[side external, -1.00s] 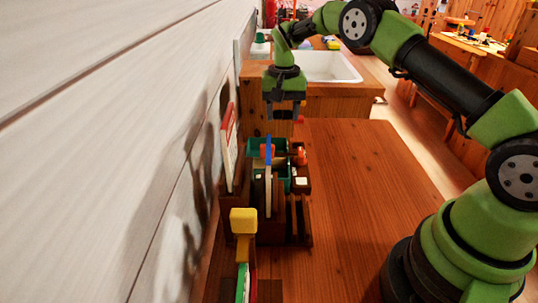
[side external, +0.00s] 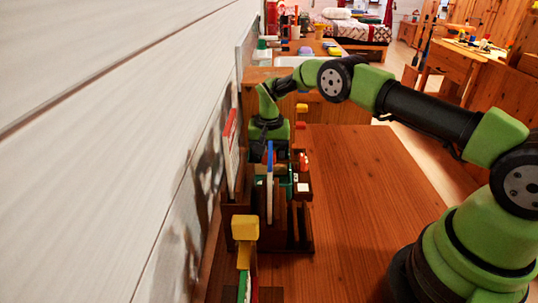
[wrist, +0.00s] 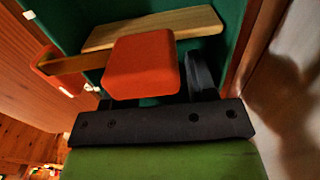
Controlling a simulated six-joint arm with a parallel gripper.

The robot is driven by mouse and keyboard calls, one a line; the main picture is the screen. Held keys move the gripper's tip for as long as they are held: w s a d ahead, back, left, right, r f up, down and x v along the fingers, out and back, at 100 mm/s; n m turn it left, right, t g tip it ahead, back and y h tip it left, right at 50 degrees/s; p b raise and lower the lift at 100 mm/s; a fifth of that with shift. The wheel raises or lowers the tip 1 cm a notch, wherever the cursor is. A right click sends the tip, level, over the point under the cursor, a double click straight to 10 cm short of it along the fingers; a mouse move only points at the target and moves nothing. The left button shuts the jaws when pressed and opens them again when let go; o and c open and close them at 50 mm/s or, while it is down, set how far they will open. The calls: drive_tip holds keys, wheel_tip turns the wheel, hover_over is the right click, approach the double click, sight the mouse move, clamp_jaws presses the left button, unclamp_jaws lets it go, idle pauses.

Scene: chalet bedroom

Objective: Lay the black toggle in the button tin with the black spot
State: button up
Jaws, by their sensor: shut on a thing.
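My gripper (side external: 270,163) is low over the compartments in the side view, its fingertips hidden behind upright items. In the wrist view, my gripper (wrist: 153,92) has its dark fingers on either side of a red-orange block (wrist: 143,63) and appears shut on it. The block is over or inside a dark green container (wrist: 62,14), probably a tin; I cannot tell whether it touches the bottom. A pale wooden bar (wrist: 155,25) lies behind the block. I cannot make out a black toggle or a black spot in these views.
A blue-topped upright piece (side external: 270,180) and a yellow block on a stick (side external: 245,228) stand near my gripper. A red-edged white board (side external: 231,150) leans by the white wall (side external: 120,150). The wooden tabletop (side external: 365,190) to the right is clear.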

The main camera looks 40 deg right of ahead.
drive_tip(key=shift+f, duration=0.15)
drive_tip(key=o, duration=0.6)
